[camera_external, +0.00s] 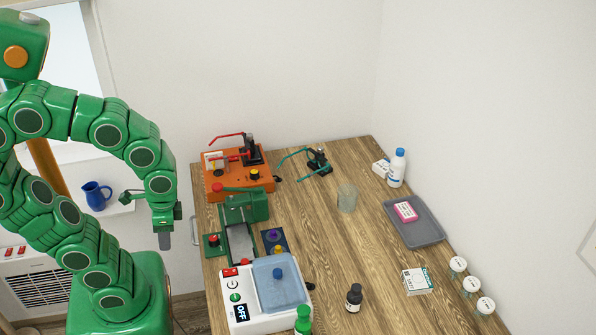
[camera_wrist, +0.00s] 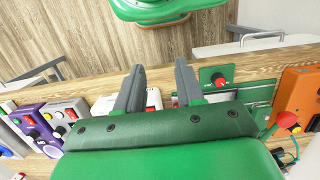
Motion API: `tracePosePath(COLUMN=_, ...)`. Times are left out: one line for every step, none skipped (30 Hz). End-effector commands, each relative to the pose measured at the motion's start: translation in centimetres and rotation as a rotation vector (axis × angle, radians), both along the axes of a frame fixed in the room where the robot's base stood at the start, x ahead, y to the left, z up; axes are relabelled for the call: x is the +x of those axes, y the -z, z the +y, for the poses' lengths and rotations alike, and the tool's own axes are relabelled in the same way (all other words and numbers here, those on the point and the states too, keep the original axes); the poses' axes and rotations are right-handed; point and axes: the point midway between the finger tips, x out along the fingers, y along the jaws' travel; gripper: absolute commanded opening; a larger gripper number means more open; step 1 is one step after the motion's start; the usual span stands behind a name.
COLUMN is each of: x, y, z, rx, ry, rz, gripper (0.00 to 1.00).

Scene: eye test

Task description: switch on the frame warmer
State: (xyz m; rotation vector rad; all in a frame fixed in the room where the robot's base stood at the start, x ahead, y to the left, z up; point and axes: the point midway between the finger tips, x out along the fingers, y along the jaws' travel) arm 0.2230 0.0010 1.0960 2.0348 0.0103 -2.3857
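A white unit (camera_external: 264,322) with a blue lid (camera_external: 283,293) stands at the near left of the wooden table; it looks like the frame warmer. Its left side carries a red switch (camera_external: 229,272), a green round power mark (camera_external: 235,297) and a display (camera_external: 241,313) reading OFF. My gripper (camera_external: 165,241) hangs pointing down, left of the table edge and apart from the unit. In the wrist view its two fingers (camera_wrist: 160,68) are spread with nothing between the tips. A white unit with a red part (camera_wrist: 153,98) shows partly behind them, probably the same one.
A green press (camera_external: 240,240), a red-button box (camera_external: 213,241) and an orange unit (camera_external: 240,186) stand behind the white unit. A green bottle (camera_external: 303,321) and dark bottle (camera_external: 354,298) stand near it. Purple and white panels (camera_wrist: 45,125) lie left in the wrist view. Mid-table is fairly clear.

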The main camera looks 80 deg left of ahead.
Motion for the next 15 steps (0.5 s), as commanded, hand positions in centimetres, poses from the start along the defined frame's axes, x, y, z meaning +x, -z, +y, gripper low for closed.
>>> tracePosePath(x=0.3, y=-0.1, z=0.1, rx=0.002, ry=-0.012, rz=0.000, gripper=0.29)
tracePosePath(x=0.6, y=-0.2, z=0.2, rx=0.002, ry=-0.020, rz=0.001, gripper=0.24)
tracePosePath(x=1.1, y=-0.4, z=0.4, rx=0.004, ry=-0.034, rz=0.000, gripper=0.18)
tracePosePath(x=1.5, y=-0.5, z=0.6, rx=0.006, ry=-0.047, rz=-0.001, gripper=0.14)
tracePosePath(x=1.9, y=-0.7, z=0.8, rx=0.008, ry=-0.061, rz=-0.002, gripper=0.09)
tracePosePath(x=2.6, y=-1.0, z=1.1, rx=0.010, ry=-0.083, rz=-0.005, gripper=0.03)
tracePosePath(x=3.1, y=-1.3, z=1.3, rx=0.013, ry=-0.100, rz=-0.006, gripper=0.00)
tracePosePath(x=3.6, y=-1.4, z=1.6, rx=0.016, ry=-0.117, rz=-0.007, gripper=0.00)
tracePosePath(x=4.3, y=-1.6, z=2.0, rx=0.019, ry=-0.143, rz=-0.005, gripper=0.00)
tracePosePath(x=4.8, y=-1.8, z=2.3, rx=0.021, ry=-0.161, rz=-0.004, gripper=0.00)
tracePosePath(x=5.4, y=-2.0, z=2.6, rx=0.023, ry=-0.179, rz=-0.004, gripper=0.00)
tracePosePath(x=6.1, y=-2.3, z=3.0, rx=0.026, ry=-0.203, rz=-0.007, gripper=0.00)
tracePosePath(x=6.6, y=-2.5, z=3.3, rx=0.029, ry=-0.221, rz=-0.009, gripper=0.00)
tracePosePath(x=7.2, y=-2.7, z=3.7, rx=0.032, ry=-0.239, rz=-0.011, gripper=0.00)
tracePosePath(x=7.8, y=-2.8, z=4.1, rx=0.035, ry=-0.263, rz=-0.010, gripper=0.00)
